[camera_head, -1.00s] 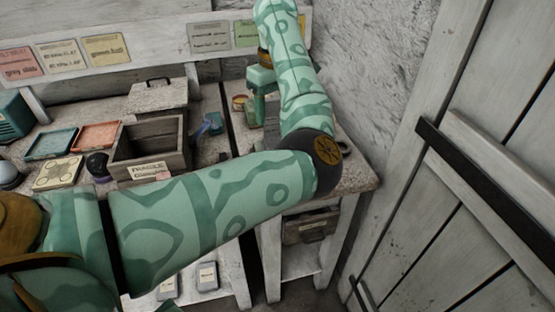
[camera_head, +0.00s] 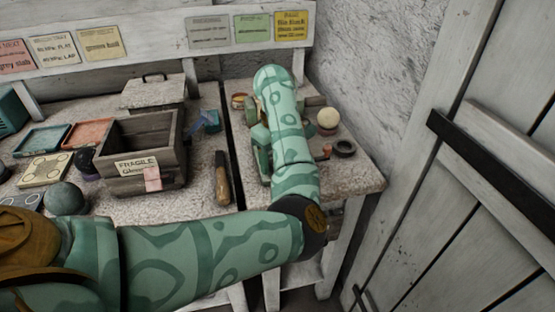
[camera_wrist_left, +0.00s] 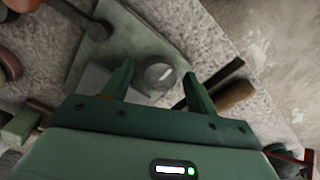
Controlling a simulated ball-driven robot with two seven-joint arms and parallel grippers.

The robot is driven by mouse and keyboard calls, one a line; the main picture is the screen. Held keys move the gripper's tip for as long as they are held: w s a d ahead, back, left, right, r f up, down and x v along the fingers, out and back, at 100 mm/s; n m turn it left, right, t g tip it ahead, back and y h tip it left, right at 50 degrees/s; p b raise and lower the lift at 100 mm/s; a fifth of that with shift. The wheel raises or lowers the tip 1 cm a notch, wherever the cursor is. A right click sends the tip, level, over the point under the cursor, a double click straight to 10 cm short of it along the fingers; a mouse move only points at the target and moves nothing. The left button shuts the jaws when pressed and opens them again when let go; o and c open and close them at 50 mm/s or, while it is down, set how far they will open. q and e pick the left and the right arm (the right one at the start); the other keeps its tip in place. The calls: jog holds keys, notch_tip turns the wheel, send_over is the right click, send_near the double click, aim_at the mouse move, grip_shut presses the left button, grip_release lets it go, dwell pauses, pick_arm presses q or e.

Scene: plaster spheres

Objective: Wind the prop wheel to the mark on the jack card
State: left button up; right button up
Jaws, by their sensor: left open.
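My left gripper (camera_wrist_left: 157,72) is open in the left wrist view, its two fingers pointing at a small round grey wheel or knob (camera_wrist_left: 160,75) with a pale mark on top. The wheel sits on a grey-green plate (camera_wrist_left: 130,40), between or just beyond the fingertips; I cannot tell whether they touch it. In the head view my left arm reaches over the right-hand bench and mostly hides the hand and the wheel. A yellow card (camera_head: 291,28) on the back board may be the jack card; its text is too small to read surely. My right gripper is not in view.
On the right bench (camera_head: 355,175) are a pale ball (camera_head: 327,120) and a dark ring (camera_head: 344,148). A wooden-handled tool (camera_head: 222,182) lies on the left bench beside a wooden crate (camera_head: 135,180). A rough wall and plank door bound the right side.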

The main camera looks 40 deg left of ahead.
pick_arm(q)
jog(key=c, duration=1)
jog(key=shift+m, duration=0.4)
